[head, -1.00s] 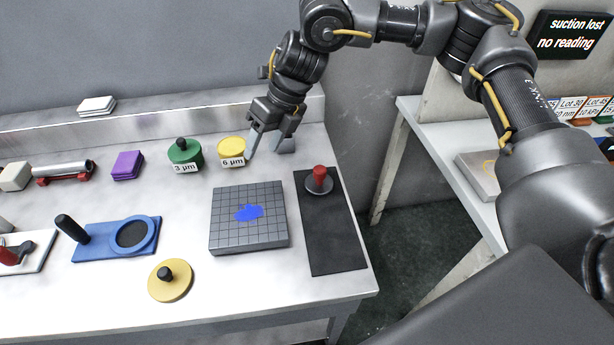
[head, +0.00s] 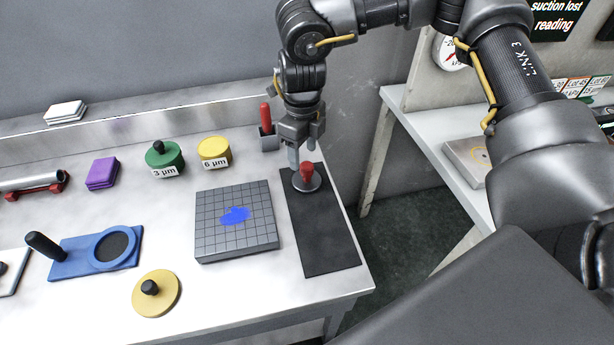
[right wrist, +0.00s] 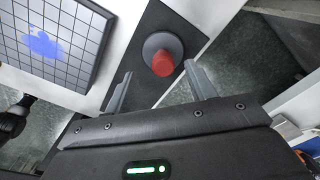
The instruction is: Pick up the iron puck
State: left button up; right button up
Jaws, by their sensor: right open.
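The iron puck, a grey disc with a red knob (head: 307,172), sits upright at the far end of a black mat (head: 325,240) on the bench. In the right wrist view the puck (right wrist: 163,54) lies just ahead of the gap between my fingers. My right gripper (head: 302,156) is open and empty, with its fingers pointing down close to the puck's far side. It also shows in the right wrist view (right wrist: 160,83), one finger on each side of the red knob's line. I cannot tell whether a finger touches the puck.
A grey gridded plate (head: 236,245) with a blue smear lies left of the mat. A holder with a red handle (head: 266,118) stands behind my right gripper. Green (head: 165,158) and yellow (head: 214,152) pots stand further left. The bench ends right of the mat.

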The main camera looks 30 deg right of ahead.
aim_at(307, 165)
jog(key=shift+s+d+f, duration=0.1)
jog(key=shift+f, duration=0.2)
jog(key=f, duration=0.3)
jog(key=shift+s+d+f+p, duration=0.15)
jog(key=shift+d+f+p, duration=0.15)
jog(key=shift+p, duration=0.1)
jog(key=shift+f, duration=0.5)
jog(key=c, duration=1.1)
pick_arm(q)
jog(key=shift+d+r, duration=0.35)
jog(key=shift+d, duration=0.1)
pick_arm(e)
grip_shut()
